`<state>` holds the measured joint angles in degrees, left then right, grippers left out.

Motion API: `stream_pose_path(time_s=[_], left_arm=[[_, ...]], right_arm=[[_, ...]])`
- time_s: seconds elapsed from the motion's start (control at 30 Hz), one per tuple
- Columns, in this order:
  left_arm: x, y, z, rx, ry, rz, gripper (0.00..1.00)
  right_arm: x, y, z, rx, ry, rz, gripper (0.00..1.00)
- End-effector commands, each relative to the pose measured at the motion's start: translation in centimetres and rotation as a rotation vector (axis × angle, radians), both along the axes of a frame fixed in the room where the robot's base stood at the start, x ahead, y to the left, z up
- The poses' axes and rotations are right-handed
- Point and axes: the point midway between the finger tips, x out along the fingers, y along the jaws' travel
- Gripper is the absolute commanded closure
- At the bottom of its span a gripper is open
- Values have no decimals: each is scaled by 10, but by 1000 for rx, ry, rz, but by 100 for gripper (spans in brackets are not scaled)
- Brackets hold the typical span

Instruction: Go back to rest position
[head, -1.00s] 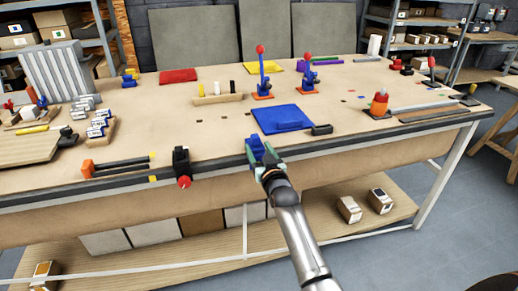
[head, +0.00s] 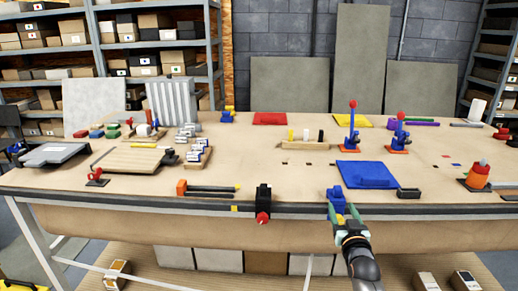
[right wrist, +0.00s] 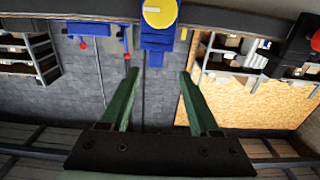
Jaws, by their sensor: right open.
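My right gripper (head: 341,209) is at the front edge of the workbench (head: 120,190), right of centre in the head view. Its two green fingers are spread open. A blue fixture (head: 336,196) with a yellow part sits at the bench edge by the fingertips. In the right wrist view, the blue fixture (right wrist: 158,38) with its round yellow knob (right wrist: 159,12) shows at the top. Its end lies between the open fingertips (right wrist: 158,71), with a gap visible on each side. My left gripper is not in view.
A black clamp with a red knob (head: 263,203) is on the bench edge to the left. A blue panel (head: 366,174) and a small black block (head: 408,193) lie just behind the gripper. Blue toggle clamps (head: 352,128) stand farther back. Floor shows at lower right.

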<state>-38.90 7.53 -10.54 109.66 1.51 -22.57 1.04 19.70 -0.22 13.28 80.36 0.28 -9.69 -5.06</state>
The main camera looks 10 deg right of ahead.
Motion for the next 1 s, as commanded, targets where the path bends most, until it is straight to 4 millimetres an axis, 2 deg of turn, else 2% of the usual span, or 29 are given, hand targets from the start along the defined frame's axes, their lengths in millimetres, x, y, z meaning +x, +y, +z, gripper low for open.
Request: stream_pose_path(time_s=[0.17, 0.27, 0.4, 0.47, 0.5, 0.6, 0.7, 0.8, 0.9, 1.0], left_arm=[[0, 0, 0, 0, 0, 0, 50], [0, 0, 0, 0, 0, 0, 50], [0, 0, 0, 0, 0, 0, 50], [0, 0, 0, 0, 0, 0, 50], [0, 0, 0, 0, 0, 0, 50], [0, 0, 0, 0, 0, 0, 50], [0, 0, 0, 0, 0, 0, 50], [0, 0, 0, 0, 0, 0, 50], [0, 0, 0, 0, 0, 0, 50], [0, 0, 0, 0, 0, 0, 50]], right_arm=[[-37, 19, -56, -25, 109, 48, 38], [-77, 41, -103, -41, 209, 102, 38], [-146, 76, -162, -44, 355, 188, 38], [-179, 92, -185, -38, 421, 227, 38], [-201, 103, -198, -31, 462, 252, 38], [-257, 128, -224, -11, 561, 313, 38], [-305, 150, -240, 17, 644, 362, 38], [-339, 165, -249, 39, 702, 396, 38], [-358, 173, -252, 53, 733, 414, 38], [-365, 176, -253, 58, 744, 420, 38]])
